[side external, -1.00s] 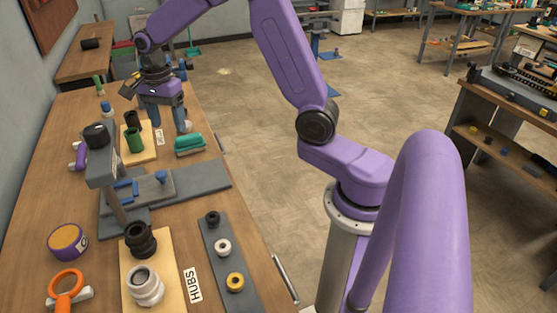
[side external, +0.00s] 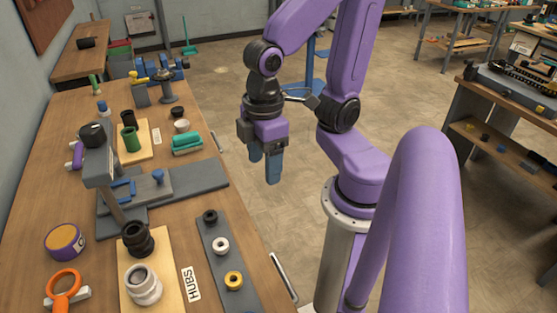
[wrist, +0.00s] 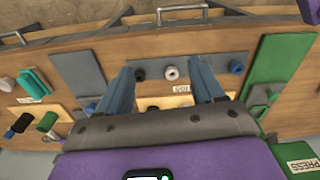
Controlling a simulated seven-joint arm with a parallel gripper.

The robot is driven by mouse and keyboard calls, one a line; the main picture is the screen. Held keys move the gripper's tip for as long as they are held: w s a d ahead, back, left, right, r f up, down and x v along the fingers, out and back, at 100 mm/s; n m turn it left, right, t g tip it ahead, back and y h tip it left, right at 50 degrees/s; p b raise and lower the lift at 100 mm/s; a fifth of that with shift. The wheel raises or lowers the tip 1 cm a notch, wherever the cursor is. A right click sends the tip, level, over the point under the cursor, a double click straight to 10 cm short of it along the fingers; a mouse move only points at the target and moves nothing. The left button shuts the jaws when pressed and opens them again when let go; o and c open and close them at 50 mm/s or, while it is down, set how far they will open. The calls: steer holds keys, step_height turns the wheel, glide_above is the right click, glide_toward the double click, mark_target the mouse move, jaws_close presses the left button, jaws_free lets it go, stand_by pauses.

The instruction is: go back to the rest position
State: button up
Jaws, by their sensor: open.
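My gripper (side external: 265,166) is purple with blue-grey fingers. In the side external view it hangs pointing down over the floor, to the right of the workbench (side external: 70,215), clear of everything on it. In the wrist view my gripper (wrist: 168,85) has its two fingers well apart with nothing held between them. The bench and the grey strip with hubs (wrist: 180,68) lie beyond the fingertips. My arm is folded back close to its base.
On the bench stand a grey press-like fixture (side external: 100,165), black and white rings on a wooden board (side external: 165,270), the hub strip (side external: 235,298), a teal block (side external: 187,142) and an orange ring tool (side external: 65,283). Open floor (side external: 235,90) lies around my gripper.

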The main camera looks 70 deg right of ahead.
steer(key=shift+s+d+f+n, duration=0.15)
steer(key=shift+s+d+n, duration=0.1)
steer(key=shift+s+n, duration=0.45)
steer(key=shift+s+d+f+n, duration=0.1)
steer(key=shift+s+d+n, duration=0.15)
steer(key=shift+s+n, duration=0.4)
stand_by(0.3)
